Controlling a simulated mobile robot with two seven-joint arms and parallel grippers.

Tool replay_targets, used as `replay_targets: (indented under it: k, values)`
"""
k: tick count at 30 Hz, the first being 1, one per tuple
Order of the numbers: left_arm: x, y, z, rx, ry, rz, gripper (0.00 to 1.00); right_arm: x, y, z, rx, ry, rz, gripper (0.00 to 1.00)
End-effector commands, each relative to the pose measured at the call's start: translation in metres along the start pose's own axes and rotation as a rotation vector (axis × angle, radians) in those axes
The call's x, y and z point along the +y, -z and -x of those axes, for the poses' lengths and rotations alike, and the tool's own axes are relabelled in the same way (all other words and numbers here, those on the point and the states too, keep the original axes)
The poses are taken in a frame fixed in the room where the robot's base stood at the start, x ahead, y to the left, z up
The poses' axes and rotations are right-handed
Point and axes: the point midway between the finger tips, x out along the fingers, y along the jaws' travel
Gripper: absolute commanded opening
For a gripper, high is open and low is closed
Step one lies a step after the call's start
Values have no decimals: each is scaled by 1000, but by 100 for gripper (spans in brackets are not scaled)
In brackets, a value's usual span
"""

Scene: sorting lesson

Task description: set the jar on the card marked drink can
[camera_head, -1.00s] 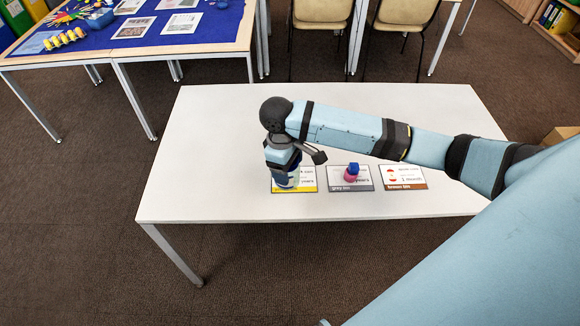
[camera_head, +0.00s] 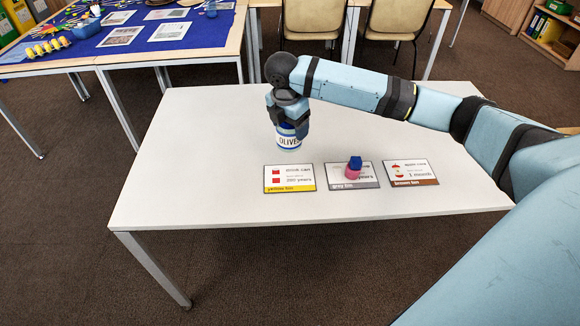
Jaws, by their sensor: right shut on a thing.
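The jar (camera_head: 288,139), white and blue with lettering that reads like "OLIVE", is upright in my right gripper (camera_head: 289,121). The gripper points down and is shut on the jar's upper part. The drink can card (camera_head: 290,187), with a yellow strip reading "yellow bin", lies at the left of the row of cards. In the picture the jar is just behind this card and does not cover it. I cannot tell whether the jar touches the table or hangs above it. My left gripper is not in view.
A grey bin card (camera_head: 368,184) lies to the right, bearing a small blue and pink object (camera_head: 353,167). A brown bin card (camera_head: 411,181) with an apple core picture is further right. The white table (camera_head: 190,180) is clear at left. Chairs (camera_head: 397,25) stand behind.

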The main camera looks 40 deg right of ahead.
Motion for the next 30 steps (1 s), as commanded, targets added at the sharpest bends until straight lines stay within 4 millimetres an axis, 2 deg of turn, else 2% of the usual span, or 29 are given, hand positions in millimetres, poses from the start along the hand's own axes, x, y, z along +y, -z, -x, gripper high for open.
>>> replay_targets:
  k: [1, 3, 7, 16, 24, 30]
  values:
    - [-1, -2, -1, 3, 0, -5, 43, -1, 3, -17, 0, 3, 0, 43]
    - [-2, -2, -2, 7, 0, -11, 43, 0, 6, -35, 1, 3, 0, 43]
    - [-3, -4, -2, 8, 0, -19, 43, 0, 10, -60, 0, 1, 0, 43]
    - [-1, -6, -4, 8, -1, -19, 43, 0, 13, -83, 0, 0, 0, 43]
    - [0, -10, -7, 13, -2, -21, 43, 0, 20, -127, 0, 0, -1, 43]
    - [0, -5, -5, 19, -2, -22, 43, 0, 20, -130, -1, -1, -1, 43]
